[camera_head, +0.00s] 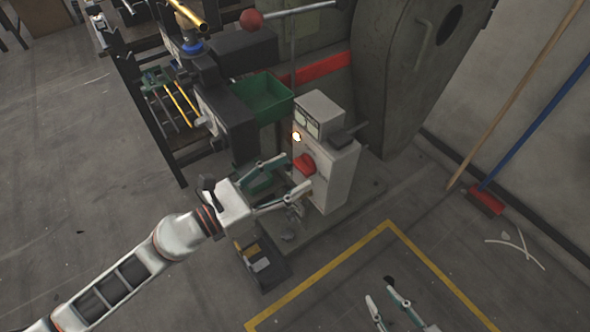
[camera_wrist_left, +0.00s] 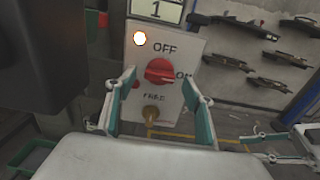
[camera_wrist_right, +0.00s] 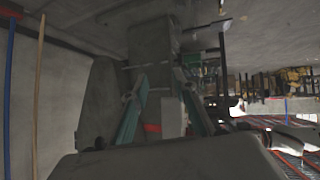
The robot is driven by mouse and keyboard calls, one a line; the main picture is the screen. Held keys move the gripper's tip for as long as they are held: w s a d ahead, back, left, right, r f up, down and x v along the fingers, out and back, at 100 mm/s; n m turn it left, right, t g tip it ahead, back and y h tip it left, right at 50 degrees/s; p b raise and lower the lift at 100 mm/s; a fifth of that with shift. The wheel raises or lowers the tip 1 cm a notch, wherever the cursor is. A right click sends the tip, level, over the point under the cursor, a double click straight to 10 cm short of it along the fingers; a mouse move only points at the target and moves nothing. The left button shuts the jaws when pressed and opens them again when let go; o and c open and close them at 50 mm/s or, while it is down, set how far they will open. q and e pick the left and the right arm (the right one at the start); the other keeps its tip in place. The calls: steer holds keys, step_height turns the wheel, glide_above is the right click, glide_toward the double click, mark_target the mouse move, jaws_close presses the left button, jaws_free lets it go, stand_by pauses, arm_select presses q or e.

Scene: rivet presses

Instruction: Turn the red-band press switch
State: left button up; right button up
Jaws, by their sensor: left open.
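The red switch (camera_head: 304,164) is a round knob on the front of a light grey control box (camera_head: 342,172). The box stands beside the big grey press with a red band (camera_head: 318,69). In the left wrist view the red switch (camera_wrist_left: 160,71) sits between OFF above and ON at right; its exact pointing is unclear. My left gripper (camera_head: 297,172) is open in front of the box. Its fingers are either side of the switch in the wrist view; contact cannot be told. My right gripper (camera_head: 381,294) is open and empty, low at right, away from the box.
A lit lamp (camera_wrist_left: 139,38) glows above the switch, and a brass knob (camera_wrist_left: 151,114) is below it. A green bin (camera_head: 263,97) and a dark machine (camera_head: 225,110) stand left of the box. A broom (camera_head: 487,201) leans at right. Yellow-lined floor is open in front.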

mark_target(303, 167)
arm_select(q)
steer(key=shift+x, duration=1.2)
steer(key=shift+f, duration=0.1)
steer(key=c, duration=1.1)
